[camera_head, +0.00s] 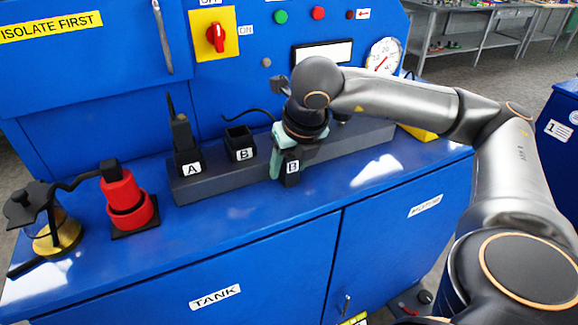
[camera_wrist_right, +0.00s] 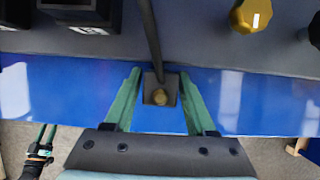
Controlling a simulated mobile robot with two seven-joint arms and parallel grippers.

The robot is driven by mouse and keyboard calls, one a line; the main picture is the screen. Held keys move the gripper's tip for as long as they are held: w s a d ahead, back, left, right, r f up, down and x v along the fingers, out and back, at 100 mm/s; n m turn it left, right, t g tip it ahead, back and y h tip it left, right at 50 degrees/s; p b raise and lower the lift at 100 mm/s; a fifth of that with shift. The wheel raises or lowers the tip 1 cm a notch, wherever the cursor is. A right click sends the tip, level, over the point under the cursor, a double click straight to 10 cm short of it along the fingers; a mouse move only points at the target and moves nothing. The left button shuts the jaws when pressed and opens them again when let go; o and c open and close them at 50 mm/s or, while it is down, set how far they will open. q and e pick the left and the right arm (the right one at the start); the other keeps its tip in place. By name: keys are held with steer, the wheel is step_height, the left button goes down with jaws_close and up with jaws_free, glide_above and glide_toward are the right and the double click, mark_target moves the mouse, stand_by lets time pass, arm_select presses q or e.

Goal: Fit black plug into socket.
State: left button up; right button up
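The black plug (camera_head: 291,174) bears a B label and has a cable running up from its back. My right gripper (camera_head: 284,160) has its green fingers shut on it, holding it at the front of the dark grey rail. The wrist view shows the plug (camera_wrist_right: 160,88) between the fingertips (camera_wrist_right: 160,80). The open black socket B (camera_head: 240,144) stands on the rail, left of the held plug and apart from it. Socket A (camera_head: 188,160) has another black plug (camera_head: 181,130) in it. My left gripper (camera_wrist_right: 45,142) shows small in the right wrist view, its opening unclear.
A red stepped fitting (camera_head: 124,195) and a glass jar with a black lid (camera_head: 52,225) stand at the left of the blue bench. The rail (camera_head: 215,184) carries a yellow knob (camera_wrist_right: 250,15) in the wrist view. The blue front ledge (camera_head: 250,212) is clear.

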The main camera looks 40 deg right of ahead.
jaws_close()
steer(key=shift+r, duration=0.1)
stand_by(0.4)
steer(key=shift+w+r, duration=0.1)
steer(key=shift+r, duration=0.45)
steer(key=s+a+r+p, duration=0.2)
steer(key=s+a+r, duration=0.7)
steer(key=s+r, duration=0.2)
steer(key=shift+r+p, duration=0.35)
steer(key=shift+p, duration=0.05)
